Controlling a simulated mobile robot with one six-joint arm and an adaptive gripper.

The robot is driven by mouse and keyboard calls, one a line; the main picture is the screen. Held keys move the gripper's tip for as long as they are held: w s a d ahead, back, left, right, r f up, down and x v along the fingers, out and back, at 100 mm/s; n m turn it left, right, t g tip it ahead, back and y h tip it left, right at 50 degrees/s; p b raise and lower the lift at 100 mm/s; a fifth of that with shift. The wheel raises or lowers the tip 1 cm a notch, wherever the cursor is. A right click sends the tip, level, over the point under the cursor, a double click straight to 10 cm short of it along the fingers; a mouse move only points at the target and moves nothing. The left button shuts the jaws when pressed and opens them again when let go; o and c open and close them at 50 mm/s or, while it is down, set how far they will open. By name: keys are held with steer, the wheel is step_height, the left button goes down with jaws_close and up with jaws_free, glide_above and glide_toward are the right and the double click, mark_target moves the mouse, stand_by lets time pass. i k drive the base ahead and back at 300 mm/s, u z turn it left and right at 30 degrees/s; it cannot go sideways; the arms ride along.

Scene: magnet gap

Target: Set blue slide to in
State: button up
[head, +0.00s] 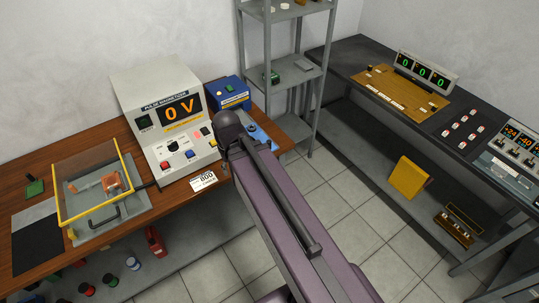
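A blue piece (262,131) lies near the right end of the wooden bench, partly hidden behind my arm. A blue box (229,93) with a yellow label stands behind it. I cannot tell which of these, if either, carries the blue slide, nor the slide's position. My arm crosses the middle of the head view from the bottom, and its dark rounded joint is in front of the bench's right part. My gripper does not show.
A pulse magnetizer (152,95) reading 0 V stands on the wooden bench (30,262). Left of it is a yellow-framed clear cover (88,180). A grey shelf rack (287,72) stands behind. A dark bench (350,55) with instruments runs along the right. Tiled floor between is clear.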

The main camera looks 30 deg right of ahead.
mark_target(258, 135)
steer(key=u, duration=0.1)
steer(key=k, duration=0.75)
steer(key=z, duration=0.95)
steer(key=i, duration=0.5)
steer(key=z, duration=0.05)
